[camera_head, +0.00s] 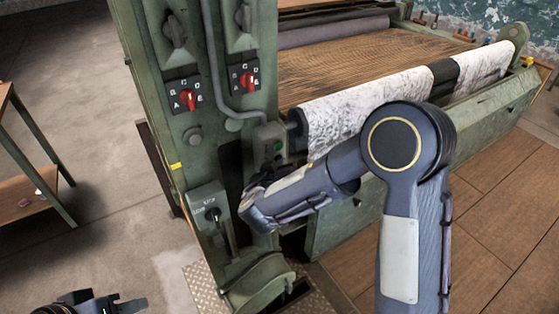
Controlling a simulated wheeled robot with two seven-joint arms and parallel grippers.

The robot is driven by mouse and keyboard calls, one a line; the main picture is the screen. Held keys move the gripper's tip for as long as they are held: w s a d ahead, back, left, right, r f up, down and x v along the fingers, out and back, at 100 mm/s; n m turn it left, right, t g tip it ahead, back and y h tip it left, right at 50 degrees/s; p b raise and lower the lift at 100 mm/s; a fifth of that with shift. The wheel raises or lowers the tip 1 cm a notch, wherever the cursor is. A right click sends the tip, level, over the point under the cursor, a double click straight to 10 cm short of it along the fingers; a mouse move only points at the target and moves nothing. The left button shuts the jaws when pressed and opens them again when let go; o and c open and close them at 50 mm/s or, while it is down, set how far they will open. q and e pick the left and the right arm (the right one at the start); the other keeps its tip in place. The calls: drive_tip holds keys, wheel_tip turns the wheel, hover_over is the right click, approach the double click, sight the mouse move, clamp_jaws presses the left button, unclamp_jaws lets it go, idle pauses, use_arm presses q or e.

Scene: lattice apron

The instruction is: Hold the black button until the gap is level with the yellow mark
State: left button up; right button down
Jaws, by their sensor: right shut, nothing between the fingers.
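A small grey control box (268,138) with a green button (278,147) is on the green machine's near post. I cannot make out the black button; my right gripper covers the area below the green one. My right gripper (266,174) is shut and empty, with its tips at the lower part of this box; contact cannot be told. A dark gap (444,77) shows between two white patterned pieces (348,115) on the front roller. A small yellow mark (529,61) is on the far end frame, right of the gap. My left gripper (112,300) is low at the bottom left, away from the machine.
The post carries red selector knobs (188,99), a grey conduit (212,60) and a lever box (208,208). A yellow tag (176,166) is on the post's left edge. A wooden shelf table (28,206) stands at the left. Open floor lies between.

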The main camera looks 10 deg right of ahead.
drive_tip(key=shift+s+d+b, duration=0.25)
drive_tip(key=shift+s+b, duration=0.6)
drive_tip(key=shift+b, duration=0.2)
drive_tip(key=s+b, duration=0.1)
drive_tip(key=s+d+b, duration=0.1)
drive_tip(key=s, duration=0.1)
drive_tip(key=s+b, duration=0.1)
drive_tip(key=shift+s+d+b, duration=0.3)
drive_tip(key=shift+s+d, duration=0.05)
drive_tip(key=shift+d, duration=0.05)
idle(1.1)
